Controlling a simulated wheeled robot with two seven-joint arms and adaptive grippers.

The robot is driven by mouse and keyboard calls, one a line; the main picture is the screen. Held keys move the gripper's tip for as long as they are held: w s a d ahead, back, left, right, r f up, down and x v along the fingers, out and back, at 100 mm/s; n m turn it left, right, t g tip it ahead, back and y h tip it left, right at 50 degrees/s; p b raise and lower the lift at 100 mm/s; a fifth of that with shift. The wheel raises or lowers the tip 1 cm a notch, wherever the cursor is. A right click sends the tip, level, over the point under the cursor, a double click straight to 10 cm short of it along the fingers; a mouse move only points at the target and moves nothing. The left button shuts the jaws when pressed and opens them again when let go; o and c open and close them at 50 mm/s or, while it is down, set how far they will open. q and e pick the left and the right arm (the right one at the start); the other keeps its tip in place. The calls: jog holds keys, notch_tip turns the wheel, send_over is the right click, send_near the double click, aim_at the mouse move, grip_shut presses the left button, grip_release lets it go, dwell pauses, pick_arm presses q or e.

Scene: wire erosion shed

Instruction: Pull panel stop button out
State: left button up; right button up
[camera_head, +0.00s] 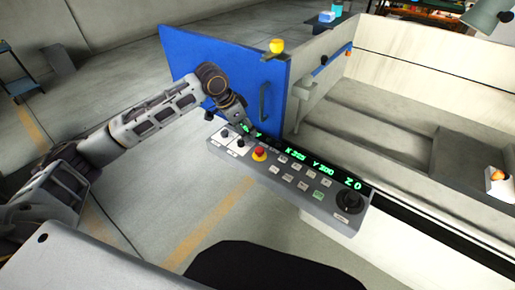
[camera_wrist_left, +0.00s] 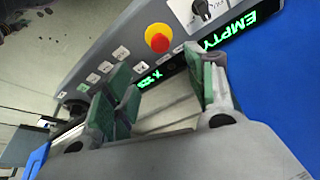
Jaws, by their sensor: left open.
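The panel stop button is a red mushroom cap (camera_head: 260,151) on a yellow ring, on the left half of the grey control panel (camera_head: 290,189). It also shows whole in the left wrist view (camera_wrist_left: 158,40), beyond and above the gap between the fingertips. My left gripper (camera_head: 247,134) is at the panel's far edge, just behind the button near the green display. In the left wrist view its green-padded fingers (camera_wrist_left: 162,78) are apart with nothing between them, and they do not touch the button. My right gripper is not in view.
A blue door (camera_head: 217,58) with a handle stands behind the left arm. The panel carries several small keys, a dark knob (camera_head: 348,201) at its right end and switches (camera_head: 226,136) at its left. The machine's pale tank (camera_head: 415,130) lies to the right.

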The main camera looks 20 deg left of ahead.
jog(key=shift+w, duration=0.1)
pick_arm(q)
send_near(259, 149)
jog(key=x, duration=0.6)
jog(key=shift+s+f, duration=0.1)
jog(key=shift+f, duration=0.2)
jog(key=shift+d+f, duration=0.25)
jog(key=shift+f, duration=0.35)
jog(key=shift+w+f, duration=0.2)
jog(key=shift+w, duration=0.05)
jog(key=shift+f, duration=0.1)
grip_shut()
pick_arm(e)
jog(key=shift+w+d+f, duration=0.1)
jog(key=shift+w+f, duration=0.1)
